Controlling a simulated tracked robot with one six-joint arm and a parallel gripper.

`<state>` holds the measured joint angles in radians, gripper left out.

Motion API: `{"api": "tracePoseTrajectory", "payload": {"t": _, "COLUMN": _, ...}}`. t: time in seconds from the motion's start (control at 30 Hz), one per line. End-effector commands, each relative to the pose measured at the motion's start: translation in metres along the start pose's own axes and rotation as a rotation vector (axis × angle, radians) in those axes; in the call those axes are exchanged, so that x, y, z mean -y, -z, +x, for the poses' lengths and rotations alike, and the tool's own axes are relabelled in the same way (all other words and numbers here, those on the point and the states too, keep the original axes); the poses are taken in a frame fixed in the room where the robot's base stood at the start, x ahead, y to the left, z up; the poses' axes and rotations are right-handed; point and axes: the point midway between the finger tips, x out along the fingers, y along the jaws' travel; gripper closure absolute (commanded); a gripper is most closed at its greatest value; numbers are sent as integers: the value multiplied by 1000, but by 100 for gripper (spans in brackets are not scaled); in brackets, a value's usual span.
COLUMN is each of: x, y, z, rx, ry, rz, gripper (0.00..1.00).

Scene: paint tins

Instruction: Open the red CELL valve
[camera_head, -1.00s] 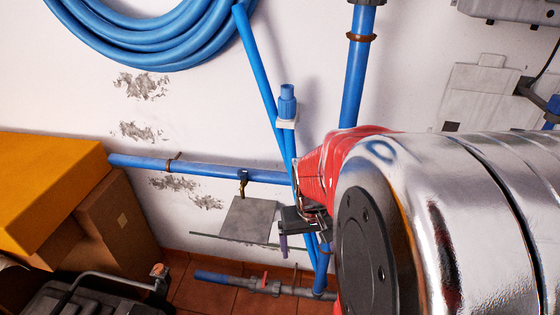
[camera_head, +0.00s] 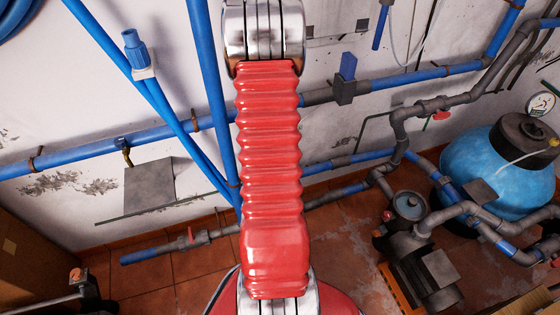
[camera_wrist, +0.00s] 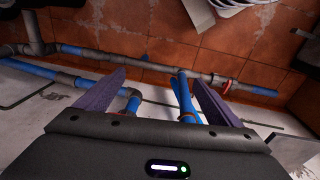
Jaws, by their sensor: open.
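A small red valve handle (camera_head: 190,236) sits on a grey fitting in the low pipe near the floor, left of my arm in the head view. A similar red handle (camera_wrist: 226,87) shows in the wrist view, beyond the right finger. Another red handle (camera_head: 441,115) is on the grey pipework at right. No CELL label can be read, so I cannot tell which handle is the CELL valve. My gripper (camera_wrist: 157,97) is open and empty, its two purple fingers spread apart and pointing towards the low pipe. In the head view my red arm hides it.
Blue pipes (camera_head: 90,152) run along the white wall. A blue tank (camera_head: 490,170) and a pump (camera_head: 425,265) stand at right. Cardboard boxes (camera_head: 20,250) are at lower left. Tiled floor (camera_head: 335,240) lies open between the wall and the pump.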

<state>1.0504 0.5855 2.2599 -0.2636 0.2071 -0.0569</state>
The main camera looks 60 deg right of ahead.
Motion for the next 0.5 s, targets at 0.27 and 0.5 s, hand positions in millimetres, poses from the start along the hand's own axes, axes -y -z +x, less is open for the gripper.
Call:
{"api": "tracePoseTrajectory", "payload": {"t": 0.27, "x": -39, "y": -10, "z": 78, "rx": -66, "ry": 17, "rz": 41, "gripper": 12}}
{"api": "tracePoseTrajectory", "payload": {"t": 0.5, "x": -59, "y": -19, "z": 140, "rx": -165, "ry": 47, "rz": 66, "gripper": 12}}
